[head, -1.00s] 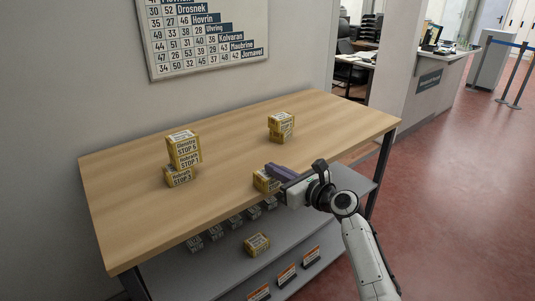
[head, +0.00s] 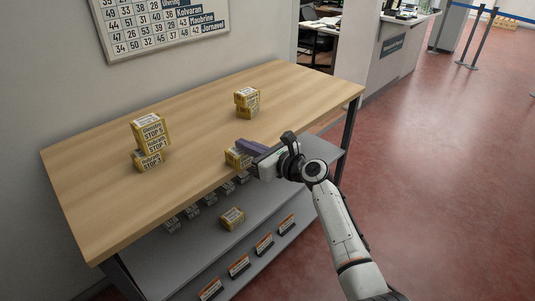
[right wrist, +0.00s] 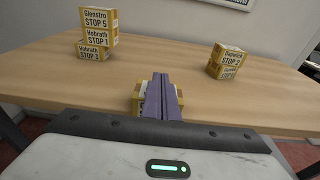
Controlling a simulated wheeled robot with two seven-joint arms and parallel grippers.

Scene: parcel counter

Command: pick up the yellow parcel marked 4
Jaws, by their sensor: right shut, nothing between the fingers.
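Small yellow parcels with white labels stand on the wooden table. One yellow parcel (head: 236,158) lies near the table's front edge, right at my right gripper (head: 243,145); its number cannot be read. In the right wrist view my purple fingers (right wrist: 160,82) are pressed together with nothing between them. They cover the middle of that parcel (right wrist: 137,103), whose sides show left and right of them. I cannot tell whether they touch it. No label in view is readable as STOP 4. My left gripper is out of view.
A left stack (head: 152,145) reads STOP 5, STOP 1 and STOP 3. A stack of two parcels (right wrist: 228,60) stands further back; its upper one reads STOP 2. Another parcel (head: 232,218) lies on the grey lower shelf (head: 195,258). The tabletop (head: 200,120) between is clear.

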